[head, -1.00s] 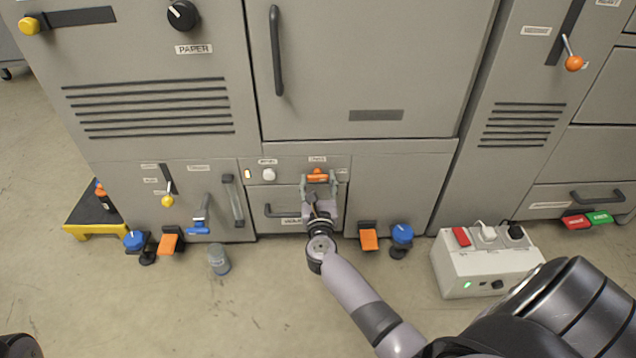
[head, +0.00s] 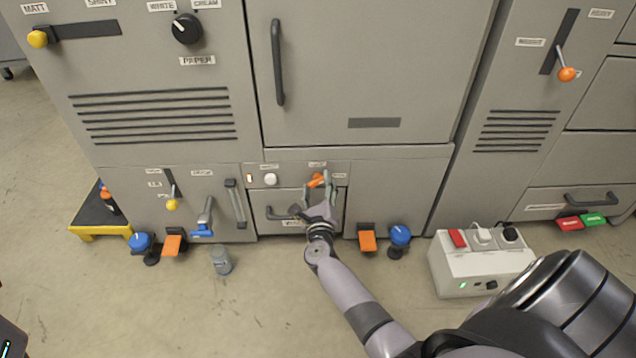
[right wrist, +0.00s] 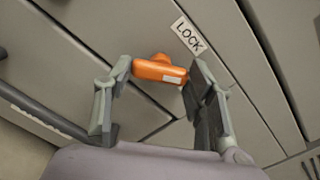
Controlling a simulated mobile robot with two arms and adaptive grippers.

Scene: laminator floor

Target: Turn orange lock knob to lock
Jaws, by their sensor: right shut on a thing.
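The orange lock knob (head: 316,180) sits on the low front panel of the grey machine. In the right wrist view the knob (right wrist: 159,70) is an orange bar with a white mark, beside a label (right wrist: 188,34) reading LOCK. My right gripper (head: 323,185) reaches the panel from below. In the right wrist view the right gripper's fingertips (right wrist: 159,71) are at the two ends of the bar, shut on it. The bar now sits tilted in the head view. My left gripper does not show; only a dark piece of my body is at the lower left edge.
A white round button (head: 270,180) is left of the knob. A drawer handle (head: 280,215) is just below. Orange pedals (head: 367,240) and blue knobs (head: 400,235) stick out near the floor. A grey control box (head: 480,268) stands at right. A grey cup (head: 221,261) is on the floor.

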